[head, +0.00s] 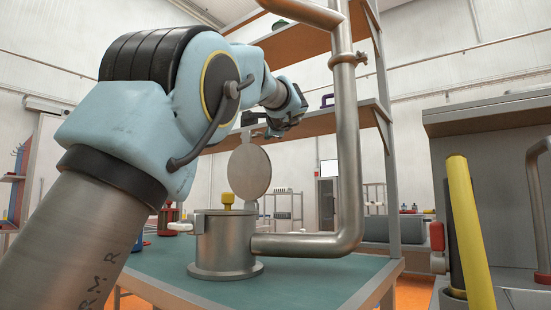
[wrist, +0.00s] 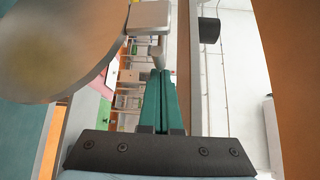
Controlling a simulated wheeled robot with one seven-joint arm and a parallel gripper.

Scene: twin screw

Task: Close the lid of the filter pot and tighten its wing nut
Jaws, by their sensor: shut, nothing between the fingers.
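The filter pot (head: 224,246) is a grey metal cylinder standing on the green bench top. Its round lid (head: 250,170) is open and stands nearly upright at the pot's right rear. The lid also fills the upper left of the wrist view (wrist: 60,45). A yellow piece, apparently the wing nut (head: 227,199), stands up at the pot's rim. My gripper (head: 268,131) is above and behind the lid's top edge. In the wrist view its green fingers (wrist: 160,76) are together and empty, just short of a grey tab (wrist: 150,18) beside the lid. Contact cannot be told.
A thick metal pipe (head: 346,150) rises at the pot's right and joins its side. A shelf rack (head: 315,125) stands behind. A red-and-black item (head: 168,217) is behind the pot at left. A yellow post (head: 470,235) stands at far right. The bench's front (head: 300,285) is clear.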

